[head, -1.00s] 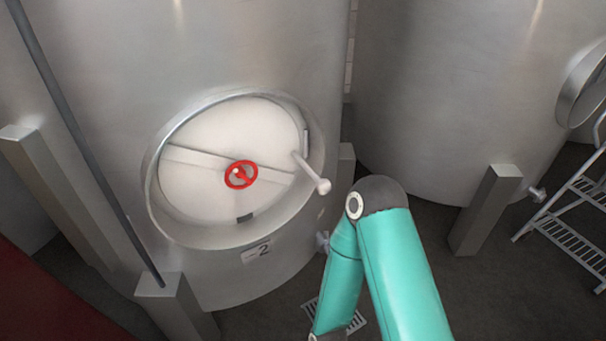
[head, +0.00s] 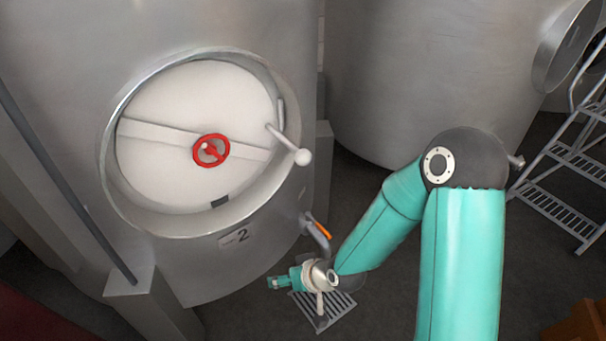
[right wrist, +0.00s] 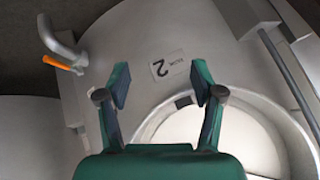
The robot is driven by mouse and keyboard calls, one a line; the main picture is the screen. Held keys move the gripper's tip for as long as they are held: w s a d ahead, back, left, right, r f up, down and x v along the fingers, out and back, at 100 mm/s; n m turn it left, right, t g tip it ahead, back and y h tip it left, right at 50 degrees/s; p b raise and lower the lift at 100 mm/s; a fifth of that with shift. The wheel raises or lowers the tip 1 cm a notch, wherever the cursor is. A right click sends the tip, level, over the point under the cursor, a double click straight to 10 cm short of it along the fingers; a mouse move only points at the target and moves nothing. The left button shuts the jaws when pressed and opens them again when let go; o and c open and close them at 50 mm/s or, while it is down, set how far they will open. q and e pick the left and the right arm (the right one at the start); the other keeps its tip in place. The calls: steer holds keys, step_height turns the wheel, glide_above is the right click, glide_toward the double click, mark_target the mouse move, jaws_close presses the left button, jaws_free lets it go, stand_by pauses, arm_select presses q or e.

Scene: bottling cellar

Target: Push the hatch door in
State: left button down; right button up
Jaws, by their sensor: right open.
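The hatch door (head: 165,105) is a pale round plate inside a raised metal collar (head: 122,195) on the steel tank. It has a red handwheel (head: 211,150) on a crossbar and a handle with a white knob (head: 302,157) at its right. The door appears to sit within the collar. In the right wrist view, part of the door (right wrist: 215,135) shows upside down beyond the jaws. My right gripper (head: 272,283) is low in front of the tank, below and right of the hatch. Its jaws (right wrist: 160,85) are open and empty. My left gripper is out of view.
A "2" label (head: 237,236) is below the hatch. A valve with an orange lever (head: 322,230) sticks out at the tank's lower right, close to my right wrist. A floor grate (head: 335,312) lies below. Another tank (head: 420,70) and a metal stair (head: 560,190) stand right.

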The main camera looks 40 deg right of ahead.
steer(key=w+d+r+t+h+b, duration=0.2)
steer(key=w+d+r+t+b, duration=0.1)
steer(key=d+r+t+b, duration=0.25)
steer(key=n+t+h+b, duration=0.1)
steer(key=t+h+b, duration=0.1)
steer(key=t+b, duration=0.3)
glide_toward(307, 161)
arm_select(q)
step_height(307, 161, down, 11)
steer(key=p, duration=0.2)
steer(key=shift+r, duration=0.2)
arm_select(e)
steer(key=w, duration=0.8)
steer(key=w+d, duration=0.1)
steer(key=w, duration=0.3)
steer(key=shift+c, duration=0.2)
jaws_close()
